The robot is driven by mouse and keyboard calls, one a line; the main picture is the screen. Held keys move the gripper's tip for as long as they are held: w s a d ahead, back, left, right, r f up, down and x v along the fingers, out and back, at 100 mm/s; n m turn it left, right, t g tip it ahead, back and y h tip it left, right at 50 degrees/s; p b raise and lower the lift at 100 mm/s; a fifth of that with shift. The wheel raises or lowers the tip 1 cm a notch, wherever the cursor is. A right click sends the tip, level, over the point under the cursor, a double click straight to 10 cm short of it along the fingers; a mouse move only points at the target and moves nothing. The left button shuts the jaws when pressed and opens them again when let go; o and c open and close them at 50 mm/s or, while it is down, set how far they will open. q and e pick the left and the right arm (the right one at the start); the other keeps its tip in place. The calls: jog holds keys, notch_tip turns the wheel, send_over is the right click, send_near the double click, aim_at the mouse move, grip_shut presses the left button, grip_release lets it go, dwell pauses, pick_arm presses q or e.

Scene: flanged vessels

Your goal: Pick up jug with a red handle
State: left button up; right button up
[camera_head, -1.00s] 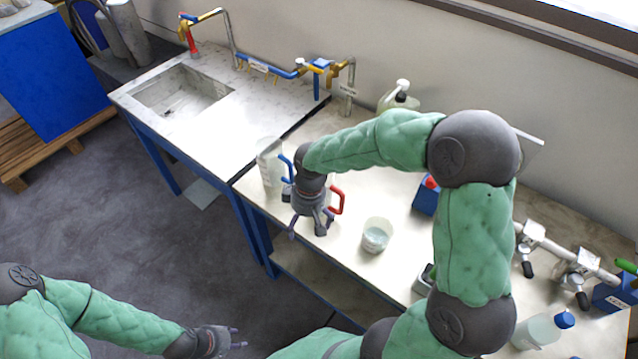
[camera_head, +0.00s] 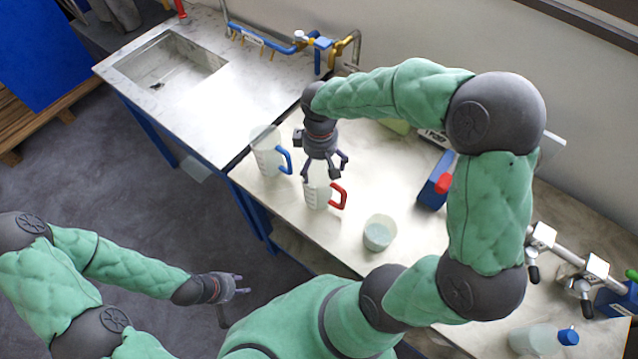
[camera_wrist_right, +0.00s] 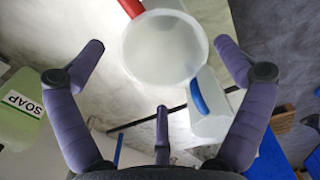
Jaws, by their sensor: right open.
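The jug with a red handle (camera_head: 316,196) stands upright on the bench, its handle on the right. My right gripper (camera_head: 325,174) is directly above its rim, fingers spread, open and empty. In the right wrist view the jug's round mouth (camera_wrist_right: 165,48) lies between and beyond the spread fingers, with the red handle (camera_wrist_right: 131,7) at the top edge. I cannot tell whether any finger touches the rim. My left gripper (camera_head: 238,290) is open and empty, low over the floor area, away from the bench.
A jug with a blue handle (camera_head: 266,153) stands close at the left; its handle (camera_wrist_right: 198,97) shows near the right finger. A clear beaker (camera_head: 379,233) stands at the right. A soap bottle (camera_wrist_right: 18,110) shows at left in the wrist view. Pipework fills the bench's right end.

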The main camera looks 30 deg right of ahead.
aim_at(319, 172)
jog(key=shift+w+f, duration=0.1)
jog(key=shift+f, duration=0.55)
jog(key=shift+f+b, duration=0.4)
jog(key=shift+f, duration=2.2)
jog(key=shift+a, duration=0.1)
jog(key=c, duration=1.3)
jog(key=shift+o, duration=0.2)
jog(key=shift+r, duration=0.15)
